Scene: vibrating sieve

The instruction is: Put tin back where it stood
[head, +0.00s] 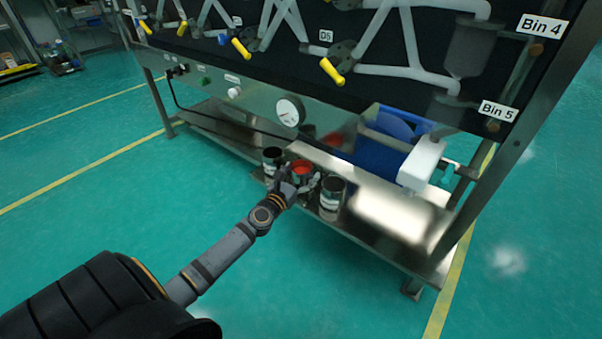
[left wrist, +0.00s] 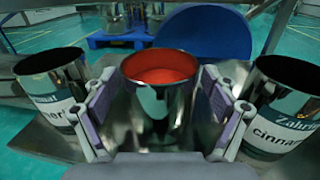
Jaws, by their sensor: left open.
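A shiny metal tin with a red inside (head: 302,168) stands upright on the steel lower shelf (head: 385,212) of the sieve frame. It also shows in the middle of the left wrist view (left wrist: 158,105). My left gripper (head: 298,183) is open, with one finger on each side of this tin. In the left wrist view narrow gaps seem to show between the finger pads and the tin; whether either touches is hard to tell. The lower part of the tin is partly hidden by the gripper in the head view. My right gripper is not in view.
A dark-topped tin (head: 272,160) stands left of the red one and another labelled tin (head: 332,198) stands right, both close to the fingers. A blue round part (head: 385,145) and a white box (head: 421,164) are behind. The shelf's right part is clear.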

